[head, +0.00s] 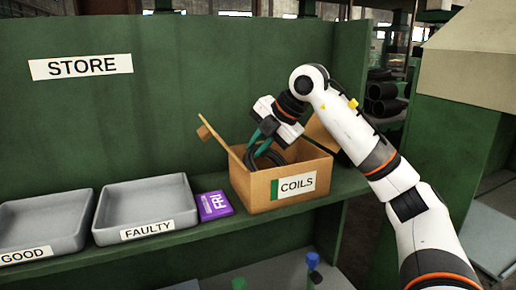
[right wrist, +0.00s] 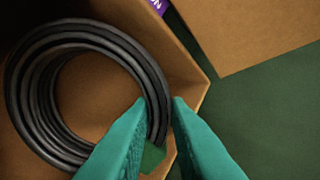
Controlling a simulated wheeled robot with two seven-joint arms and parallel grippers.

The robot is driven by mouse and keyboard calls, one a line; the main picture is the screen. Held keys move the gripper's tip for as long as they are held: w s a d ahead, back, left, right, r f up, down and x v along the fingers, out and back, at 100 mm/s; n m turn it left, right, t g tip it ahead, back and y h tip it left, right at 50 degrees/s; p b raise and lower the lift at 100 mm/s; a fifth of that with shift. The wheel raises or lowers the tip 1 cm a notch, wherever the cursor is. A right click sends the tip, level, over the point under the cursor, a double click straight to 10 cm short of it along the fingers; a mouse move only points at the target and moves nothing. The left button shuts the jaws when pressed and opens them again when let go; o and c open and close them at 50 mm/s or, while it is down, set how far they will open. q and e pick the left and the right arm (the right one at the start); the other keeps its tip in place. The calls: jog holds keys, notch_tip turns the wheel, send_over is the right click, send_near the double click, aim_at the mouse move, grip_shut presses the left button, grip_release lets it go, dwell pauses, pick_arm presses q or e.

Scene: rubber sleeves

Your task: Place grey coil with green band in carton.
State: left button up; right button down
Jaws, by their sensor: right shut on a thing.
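The dark grey coil (right wrist: 30,92) shows in the right wrist view as a thick ring of several turns. A bit of its green band (right wrist: 153,157) shows between the fingers. The coil also shows in the head view (head: 273,158), within the open top of the brown carton (head: 248,190) labelled COILS. The carton's floor and walls surround the coil in the right wrist view. My right gripper (head: 262,142) has teal fingers pointing down into the carton and is shut on the coil's side. Whether the coil touches the carton floor is unclear. My left gripper is not in view.
The carton's flaps (head: 220,138) stand open. Empty grey trays labelled FAULTY (head: 108,228) and GOOD (head: 52,247) are farther left. A green STORE panel (head: 120,120) stands behind.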

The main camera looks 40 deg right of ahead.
jog(key=shift+d+f, duration=0.15)
jog(key=shift+f, duration=0.1)
jog(key=shift+f, duration=0.1)
jog(key=c, duration=1.4)
grip_release()
jog(key=shift+o, duration=0.2)
jog(key=shift+s+r, duration=0.2)
jog(key=shift+r, duration=0.15)
jog(key=v, duration=1.1)
jog(key=shift+s+r, duration=0.15)
